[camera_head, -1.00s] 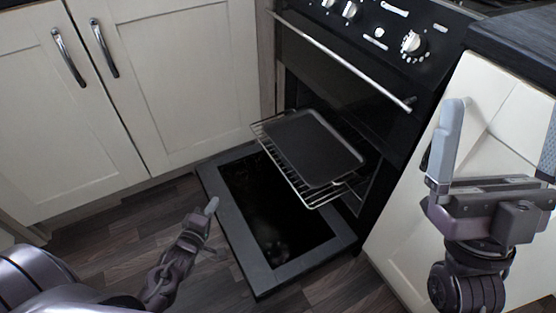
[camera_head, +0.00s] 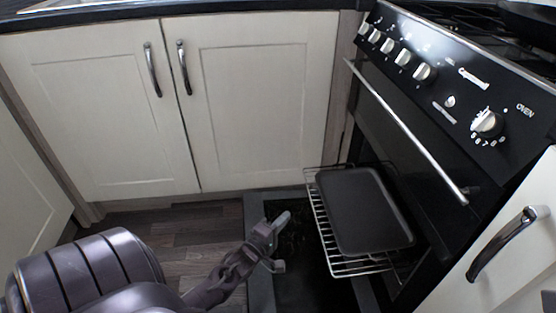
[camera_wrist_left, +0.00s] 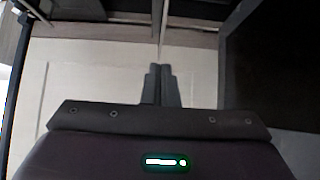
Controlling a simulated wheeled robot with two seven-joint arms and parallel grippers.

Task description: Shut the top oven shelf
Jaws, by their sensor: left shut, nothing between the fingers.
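The top oven shelf, a wire rack (camera_head: 322,222) with a dark flat baking tray (camera_head: 362,210) on it, sticks out of the oven over the lowered oven door (camera_head: 262,262). My left gripper (camera_head: 284,218) is low, left of the rack and apart from it, above the door's left part. It is shut and empty; its closed fingers show in the left wrist view (camera_wrist_left: 158,84). The oven interior behind the tray is mostly hidden.
The upper oven front with its long handle (camera_head: 408,128) is closed above the rack. White cupboards (camera_head: 262,105) with metal handles stand behind and left. A drawer or cupboard handle (camera_head: 502,243) is at right. Dark wood floor (camera_head: 180,240) is free at left.

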